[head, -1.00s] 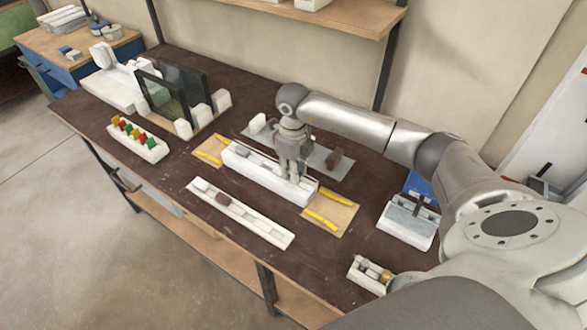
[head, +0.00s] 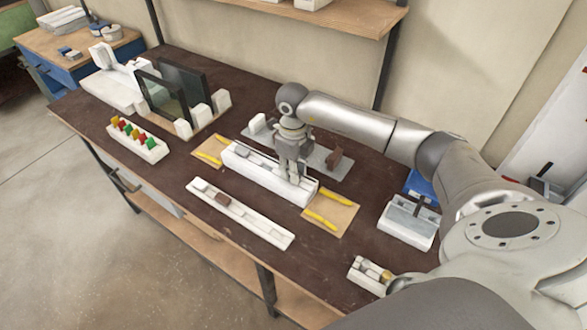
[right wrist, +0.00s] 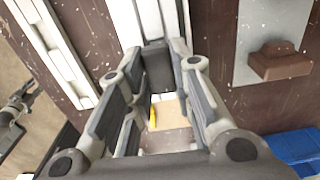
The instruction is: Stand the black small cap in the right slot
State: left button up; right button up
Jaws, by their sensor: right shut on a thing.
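My right gripper (head: 292,180) is over the right part of the white slotted block (head: 250,172) in the middle of the bench. In the right wrist view, the fingers of my right gripper (right wrist: 157,75) are shut on a dark block, which appears to be the black small cap (right wrist: 157,62). The white slotted block (right wrist: 150,18) shows just beyond it. The fingers hide the right slot, so I cannot tell whether the cap is in it or above it. My left gripper is not in view.
Wooden mats with yellow strips (head: 336,197) flank the block. A grey plate behind bears a brown block (head: 334,159). A white fixture (head: 405,228) stands to the right.

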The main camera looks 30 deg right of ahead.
jog(key=shift+f, duration=0.2)
jog(key=shift+f+b, duration=0.45)
jog(key=shift+b, duration=0.15)
jog(key=o, duration=0.8)
jog(key=shift+c, duration=0.2)
jog(key=shift+r, duration=0.15)
jog(key=shift+r+p, duration=2.5)
jog(key=shift+r, duration=1.45)
jog(key=shift+f, duration=0.1)
